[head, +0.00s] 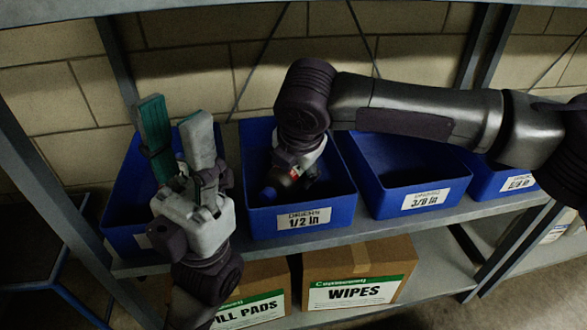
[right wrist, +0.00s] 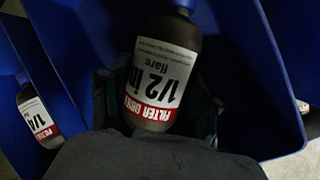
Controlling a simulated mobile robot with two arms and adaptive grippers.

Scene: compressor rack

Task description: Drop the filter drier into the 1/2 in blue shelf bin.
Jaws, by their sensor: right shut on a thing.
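The filter drier (right wrist: 160,70) is a dark cylinder with a white and red label reading 1/2 in flare. It lies between the fingers of my right gripper (right wrist: 155,108), which is shut on it. In the head view my right gripper (head: 288,180) points down inside the blue 1/2 in bin (head: 303,218), with part of the drier (head: 279,181) showing under it. The bin's floor is mostly hidden by my arm. My left gripper (head: 176,125) is open and empty, fingers up, in front of the leftmost blue bin (head: 128,190).
The shelf (head: 375,231) also carries a 3/8 in bin (head: 408,200) and another blue bin (head: 500,190) to the right. A drier labelled 1/4 (right wrist: 38,117) shows at the left of the wrist view. Cartons, including WIPES (head: 357,260), stand below.

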